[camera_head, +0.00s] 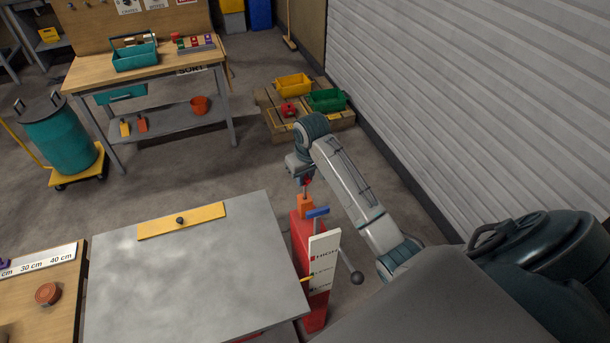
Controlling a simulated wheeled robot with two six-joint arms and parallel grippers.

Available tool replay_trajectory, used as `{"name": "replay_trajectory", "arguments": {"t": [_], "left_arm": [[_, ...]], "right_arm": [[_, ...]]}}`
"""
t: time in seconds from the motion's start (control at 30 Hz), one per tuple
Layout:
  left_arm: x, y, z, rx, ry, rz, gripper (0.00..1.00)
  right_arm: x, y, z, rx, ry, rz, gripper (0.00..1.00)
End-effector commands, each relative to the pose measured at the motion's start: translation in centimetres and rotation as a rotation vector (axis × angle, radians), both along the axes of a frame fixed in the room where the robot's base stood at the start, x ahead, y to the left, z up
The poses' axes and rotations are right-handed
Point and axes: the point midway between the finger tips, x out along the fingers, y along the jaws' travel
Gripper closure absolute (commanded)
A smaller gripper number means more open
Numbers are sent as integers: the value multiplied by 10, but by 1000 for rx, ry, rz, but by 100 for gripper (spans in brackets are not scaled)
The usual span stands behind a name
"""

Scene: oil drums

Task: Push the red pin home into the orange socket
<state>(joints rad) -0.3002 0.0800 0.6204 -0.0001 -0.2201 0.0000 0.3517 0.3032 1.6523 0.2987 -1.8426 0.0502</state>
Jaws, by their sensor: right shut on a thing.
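The orange socket (305,207) sits on top of a red post just right of the grey table. My right gripper (306,178) points down above it. It is shut on the red pin (308,182), whose red head shows small between the fingers. The pin's thin shaft reaches down to the top of the socket; at this size I cannot tell how deep it goes. My left gripper is out of view.
The grey table (190,275) with a yellow plate fills the lower middle. A blue lever (318,212) and a white sign board (323,262) stand beside the socket. A pallet (345,119) with bins lies behind; the shutter wall (480,90) is at right.

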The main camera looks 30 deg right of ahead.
Motion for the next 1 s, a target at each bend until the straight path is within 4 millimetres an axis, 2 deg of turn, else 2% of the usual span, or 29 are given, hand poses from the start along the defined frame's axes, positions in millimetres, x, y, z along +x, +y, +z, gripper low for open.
{"name": "replay_trajectory", "arguments": {"t": [1.0], "left_arm": [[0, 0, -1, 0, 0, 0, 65]], "right_arm": [[0, 0, -14, 0, 1, 0, 100]]}}
